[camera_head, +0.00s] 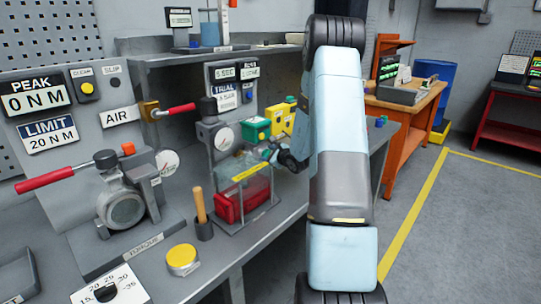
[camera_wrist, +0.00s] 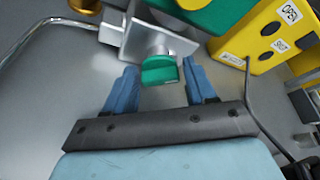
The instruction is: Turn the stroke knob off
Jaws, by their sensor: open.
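A green knob (camera_wrist: 160,71) sits on a square grey plate in the wrist view, in front of a larger green housing (camera_wrist: 205,12). No label naming it as the stroke knob is readable. My gripper (camera_wrist: 160,84) is open, with one blue finger on each side of the knob and visible gaps to both. Whether the fingertips reach past its face is hard to tell. In the head view my gripper (camera_head: 268,153) is at the test stand, beside its clear-sided enclosure. The green box (camera_head: 258,133) stands behind it; the knob cannot be made out there.
A yellow box (camera_wrist: 265,38) marked OPEN and SHUT is right of the green housing. A bent metal tube (camera_wrist: 42,32) is at left.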

